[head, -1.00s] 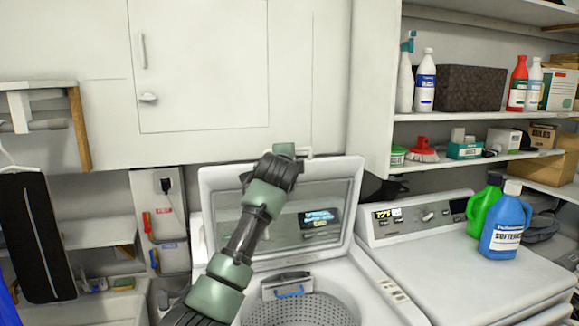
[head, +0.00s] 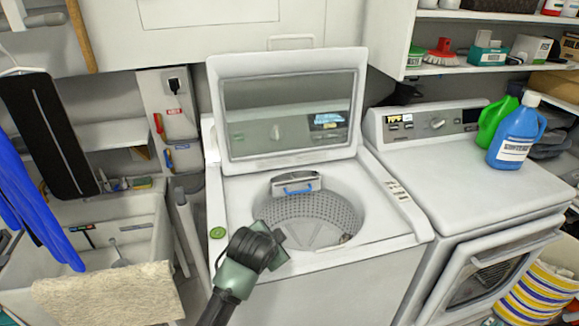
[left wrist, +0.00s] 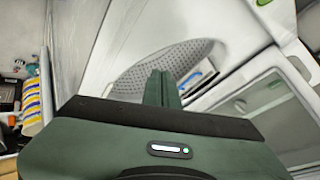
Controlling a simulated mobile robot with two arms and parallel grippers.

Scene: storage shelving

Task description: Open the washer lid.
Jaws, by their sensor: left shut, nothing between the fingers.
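The washer (head: 395,215) stands in the middle of the head view. Its lid (head: 290,160) is raised and leans back upright behind the tub opening, with a dark glass panel. The perforated drum (head: 325,208) is in plain view; it also shows in the left wrist view (left wrist: 150,68). My left gripper (head: 279,238) is at the front edge of the tub opening, apart from the lid. In the left wrist view its fingers (left wrist: 161,88) are together with nothing between them. The lid also shows at the right of the left wrist view (left wrist: 262,105). My right gripper is not in view.
A dryer (head: 470,180) stands to the right, with a blue bottle (head: 513,135) and a green bottle (head: 495,122) on top. A sink (head: 135,225) with a beige towel (head: 108,293) is at left. Shelves hang at the upper right.

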